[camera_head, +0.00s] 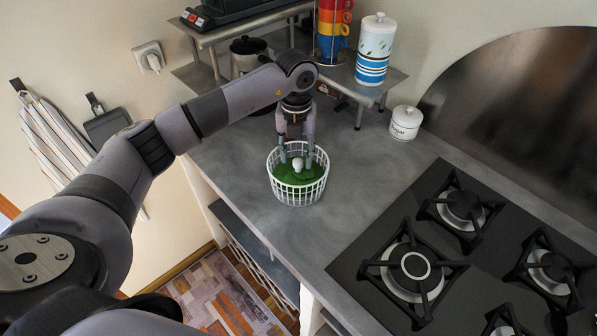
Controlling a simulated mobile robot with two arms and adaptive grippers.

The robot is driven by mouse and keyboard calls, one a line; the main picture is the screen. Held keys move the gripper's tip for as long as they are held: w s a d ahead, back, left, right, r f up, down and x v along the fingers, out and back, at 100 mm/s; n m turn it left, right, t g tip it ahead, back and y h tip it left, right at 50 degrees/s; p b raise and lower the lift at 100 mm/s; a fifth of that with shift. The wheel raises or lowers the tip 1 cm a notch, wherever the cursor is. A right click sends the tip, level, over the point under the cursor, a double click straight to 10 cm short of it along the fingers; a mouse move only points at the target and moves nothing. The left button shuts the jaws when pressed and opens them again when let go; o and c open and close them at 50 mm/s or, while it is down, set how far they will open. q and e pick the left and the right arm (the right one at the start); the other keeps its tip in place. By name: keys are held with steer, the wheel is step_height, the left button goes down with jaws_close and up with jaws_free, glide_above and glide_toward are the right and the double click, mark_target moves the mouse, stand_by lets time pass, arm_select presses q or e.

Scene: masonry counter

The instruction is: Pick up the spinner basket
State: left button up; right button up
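The spinner basket (298,193) is white with open slats and stands upright on the grey counter. Something green fills it, with a small white rounded piece (298,164) on top near the middle. My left gripper (297,154) points down from above into the basket's mouth. Its two fingers are spread apart, with the white piece showing between or just in front of them. I cannot tell whether the fingertips touch the green contents. The fingers do not appear closed on the basket. My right gripper is not in view.
A black gas hob (440,255) lies to the right of the basket. A metal shelf (362,88) with a striped canister (375,50) and stacked colored cups (333,30) stands behind. A white lidded jar (405,122) is at the back right. The counter's front edge is close left of the basket.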

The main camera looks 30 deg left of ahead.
mark_target(298, 171)
arm_select(q)
steer(key=shift+f, duration=0.25)
steer(key=shift+s+f+p, duration=0.1)
steer(key=shift+f+p, duration=0.1)
steer(key=shift+p, duration=0.1)
steer(key=f, duration=0.1)
steer(key=f+p, duration=0.1)
steer(key=f, duration=0.1)
steer(key=f+p, duration=0.1)
steer(key=shift+s+d+f, duration=0.1)
steer(key=shift+d+f, duration=0.15)
steer(key=shift+d, duration=0.05)
steer(key=shift+f, duration=0.2)
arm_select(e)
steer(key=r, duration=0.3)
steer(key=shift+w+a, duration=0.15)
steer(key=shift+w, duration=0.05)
arm_select(q)
steer(key=shift+c, duration=0.5)
jaws_close()
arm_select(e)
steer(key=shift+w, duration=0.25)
